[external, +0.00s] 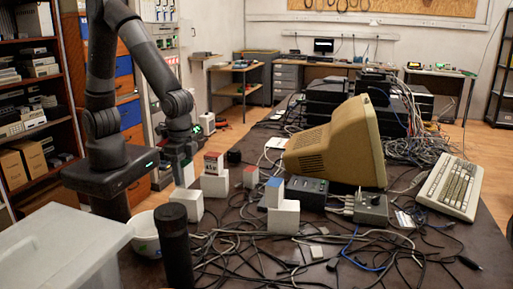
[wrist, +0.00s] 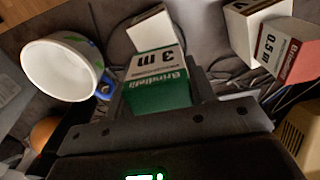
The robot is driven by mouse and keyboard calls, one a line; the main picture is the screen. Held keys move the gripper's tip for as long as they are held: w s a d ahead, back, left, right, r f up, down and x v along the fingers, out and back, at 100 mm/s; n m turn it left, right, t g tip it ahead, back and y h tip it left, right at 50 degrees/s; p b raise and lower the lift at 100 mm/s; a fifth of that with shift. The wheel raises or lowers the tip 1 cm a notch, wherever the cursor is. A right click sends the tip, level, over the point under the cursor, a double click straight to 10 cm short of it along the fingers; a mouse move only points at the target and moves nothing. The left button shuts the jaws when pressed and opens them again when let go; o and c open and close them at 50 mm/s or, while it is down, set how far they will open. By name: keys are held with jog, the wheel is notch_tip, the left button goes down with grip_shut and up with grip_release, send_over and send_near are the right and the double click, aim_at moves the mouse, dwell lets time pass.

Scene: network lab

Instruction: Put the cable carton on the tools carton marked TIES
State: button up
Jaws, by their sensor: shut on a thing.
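My gripper (wrist: 160,88) is shut on a carton (wrist: 158,90) with a green face and a white side reading "3 m". In the external view my gripper (external: 184,162) hangs above a plain white carton (external: 186,204) on the table. That white carton seems to be the one just beyond the held carton in the wrist view (wrist: 152,33). I cannot read TIES on any carton.
Loose cables, a beige monitor (external: 335,143) and a keyboard (external: 450,188) crowd the table.

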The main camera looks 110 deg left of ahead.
aim_at(184, 181)
jog(key=shift+f, duration=1.55)
jog(key=shift+f, duration=0.15)
jog(key=o, duration=1.1)
jog(key=shift+c, duration=0.2)
notch_tip(184, 181, up, 12)
jog(key=s+a+r+t, duration=0.2)
jog(key=s+a+r, duration=0.3)
jog(key=s, duration=0.4)
jog(key=s+a+r+t, duration=0.3)
jog(key=s+a+r, duration=0.3)
jog(key=s, duration=0.3)
jog(key=shift+r+t, duration=0.3)
jog(key=shift+r, duration=0.35)
